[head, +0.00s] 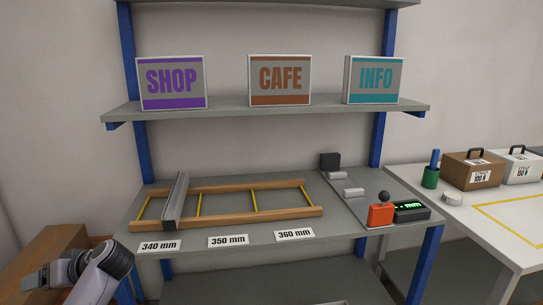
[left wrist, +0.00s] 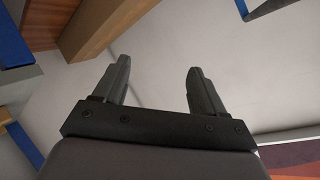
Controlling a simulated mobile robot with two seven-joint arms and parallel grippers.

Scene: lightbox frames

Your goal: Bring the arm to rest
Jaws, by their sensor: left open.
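My left gripper (head: 42,281) shows at the lower left of the head view, beside the front left corner of the shelf unit and below its work surface. In the left wrist view its two fingers (left wrist: 158,68) stand wide apart with nothing between them. The gripper is open and empty. My right gripper is in neither view.
The shelf unit's work surface (head: 345,228) holds a wooden frame (head: 270,214) with a grey bar (head: 176,200), and a red block (head: 380,215). A brown wooden piece (head: 42,250) stands close behind my left gripper. A white table (head: 515,248) is at right.

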